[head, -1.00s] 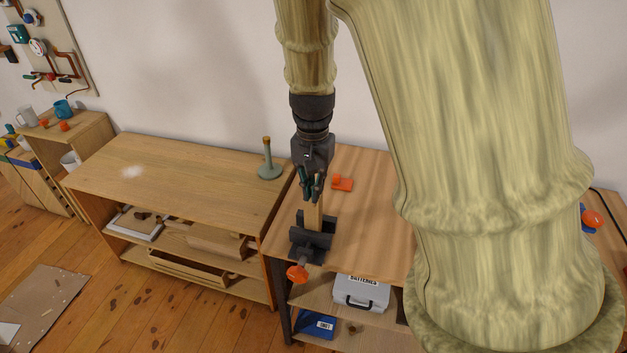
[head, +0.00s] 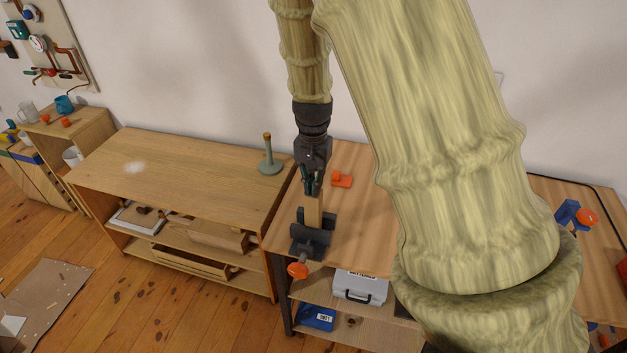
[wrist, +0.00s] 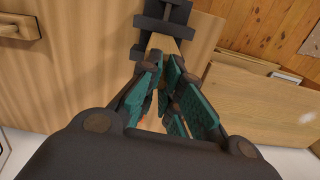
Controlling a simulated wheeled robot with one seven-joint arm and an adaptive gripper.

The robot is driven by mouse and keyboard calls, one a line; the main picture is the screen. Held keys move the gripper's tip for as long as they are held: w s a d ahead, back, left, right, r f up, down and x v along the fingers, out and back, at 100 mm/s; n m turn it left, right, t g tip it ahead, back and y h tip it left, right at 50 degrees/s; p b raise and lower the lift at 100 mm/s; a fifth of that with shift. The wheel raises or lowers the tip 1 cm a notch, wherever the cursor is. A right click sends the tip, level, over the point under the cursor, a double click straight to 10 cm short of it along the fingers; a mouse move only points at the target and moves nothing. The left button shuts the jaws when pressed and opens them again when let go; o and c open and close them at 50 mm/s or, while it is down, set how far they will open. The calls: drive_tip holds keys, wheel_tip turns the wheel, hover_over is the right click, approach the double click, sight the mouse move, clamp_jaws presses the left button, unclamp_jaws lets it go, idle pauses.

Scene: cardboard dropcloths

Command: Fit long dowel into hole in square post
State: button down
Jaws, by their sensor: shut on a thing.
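The square post (head: 314,213) is a light wooden block standing upright in a dark vise (head: 311,240) at the left end of the workbench. My gripper (head: 312,186) points down at the post's top end, its teal fingers close together. It is shut on the long dowel, which the fingers almost wholly hide. In the wrist view the post (wrist: 164,44) shows just beyond the fingertips (wrist: 167,72). The hole is hidden, so I cannot tell whether the dowel is in it.
The vise has an orange knob (head: 297,270) at its front. An orange part (head: 342,179) lies behind the post on the workbench (head: 355,225). A green stand with a wooden top (head: 268,157) stands on the shelf unit to the left (head: 190,170). That unit's top is mostly clear.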

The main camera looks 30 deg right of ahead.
drive_tip(key=c, duration=1.6)
unclamp_jaws()
drive_tip(key=shift+f, duration=0.1)
wheel_tip(320, 180, up, 12)
drive_tip(key=shift+r+b, duration=0.15)
drive_tip(key=shift+b, duration=0.9)
